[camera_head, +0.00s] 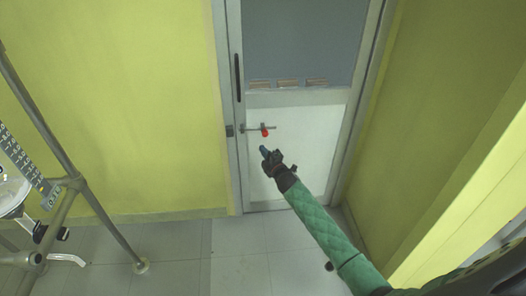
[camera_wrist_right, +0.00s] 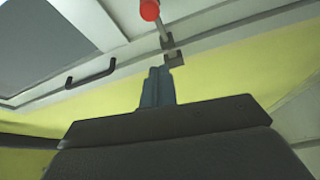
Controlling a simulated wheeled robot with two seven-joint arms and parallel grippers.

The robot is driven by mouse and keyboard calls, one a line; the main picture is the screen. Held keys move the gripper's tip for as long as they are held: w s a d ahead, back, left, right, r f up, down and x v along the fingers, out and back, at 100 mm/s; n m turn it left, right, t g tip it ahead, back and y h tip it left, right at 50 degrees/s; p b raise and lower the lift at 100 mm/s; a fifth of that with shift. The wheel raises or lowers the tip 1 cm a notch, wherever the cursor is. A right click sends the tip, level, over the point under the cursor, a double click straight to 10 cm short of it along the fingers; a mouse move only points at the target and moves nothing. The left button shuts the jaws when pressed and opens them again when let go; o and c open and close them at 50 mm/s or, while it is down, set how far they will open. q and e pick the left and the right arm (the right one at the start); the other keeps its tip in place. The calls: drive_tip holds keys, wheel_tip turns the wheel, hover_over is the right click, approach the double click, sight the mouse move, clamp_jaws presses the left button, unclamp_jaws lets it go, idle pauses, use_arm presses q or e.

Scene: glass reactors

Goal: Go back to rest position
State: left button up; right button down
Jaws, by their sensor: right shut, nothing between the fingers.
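My right gripper (camera_head: 264,151) is at the end of my green-sleeved right arm, in front of the door's white lower panel. It is shut and empty, and its blue fingers also show together in the right wrist view (camera_wrist_right: 157,87). A latch with a red knob (camera_head: 265,132) is on the door just above the fingertips in the head view. In the wrist view the red knob (camera_wrist_right: 149,10) is at the top edge, apart from the fingers. My left gripper is not in view.
A closed-looking door (camera_head: 300,150) with a grey upper pane stands ahead, with a dark vertical handle (camera_head: 237,78). Yellow walls flank it. A metal pipe frame (camera_head: 72,182) with glassware stands at the left. The tiled floor (camera_head: 175,262) between is clear.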

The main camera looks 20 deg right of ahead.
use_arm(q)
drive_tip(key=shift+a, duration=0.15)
